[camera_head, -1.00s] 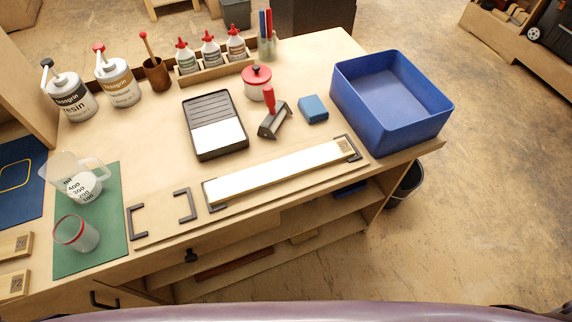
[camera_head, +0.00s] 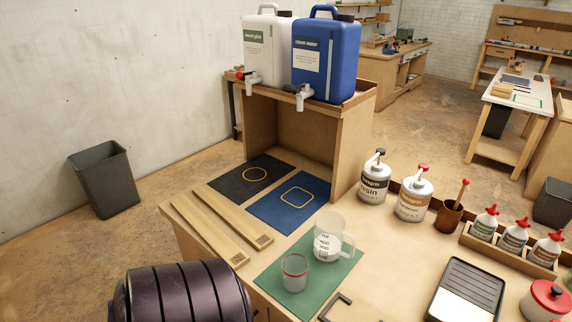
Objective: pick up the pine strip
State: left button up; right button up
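Two pale wooden strips lie side by side at the left end of the bench, a left strip (camera_head: 207,227) and a right strip (camera_head: 238,215). The right one has a small dark square mark near its front end. I cannot tell from their look which is the pine strip. Neither of my grippers is in view, so nothing shows of what they hold.
A black mat (camera_head: 232,183) and a blue mat (camera_head: 280,214) lie behind the strips, under a shelf with two jugs. A green mat (camera_head: 268,281) with a measuring jug (camera_head: 328,243) and a cup (camera_head: 294,281) is to the right. A grey bin (camera_head: 104,181) stands on the floor.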

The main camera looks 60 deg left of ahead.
aim_at(251, 231)
jog(key=u, duration=2.4)
jog(key=i+j+z, duration=0.1)
jog(key=z, duration=0.25)
jog(key=j+z, duration=0.15)
jog(key=z, duration=0.2)
jog(key=i+j+z, duration=0.1)
jog(key=z, duration=0.3)
jog(key=j, duration=0.1)
